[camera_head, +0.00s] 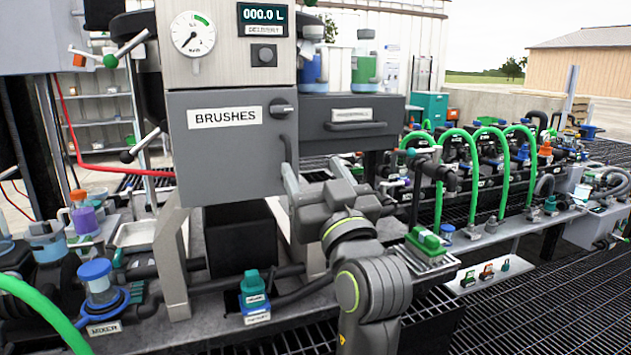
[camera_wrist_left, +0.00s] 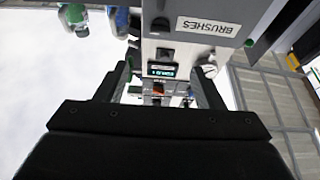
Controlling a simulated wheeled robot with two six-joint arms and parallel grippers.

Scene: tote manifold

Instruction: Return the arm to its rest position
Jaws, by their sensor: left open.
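My left arm comes up from the bottom of the head view, bent at its elbow, in front of the grey cabinet labelled BRUSHES (camera_head: 228,150). My left gripper (camera_head: 314,178) is at the cabinet's lower right, pointing away from the camera. In the left wrist view its two dark fingers (camera_wrist_left: 160,82) stand wide apart with nothing held between them. The BRUSHES cabinet (camera_wrist_left: 190,50) shows upside down beyond the fingers. Whether a finger touches the cabinet is unclear. My right gripper is not in view.
A grey drawer unit (camera_head: 350,112) stands right of the cabinet. A blue-topped mixer valve (camera_head: 97,280) and a teal-capped fitting (camera_head: 253,290) are at the front left. Green hoses (camera_head: 481,185) arch at the right. A green-topped block (camera_head: 427,243) is close beside my arm. Open grating lies at lower right.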

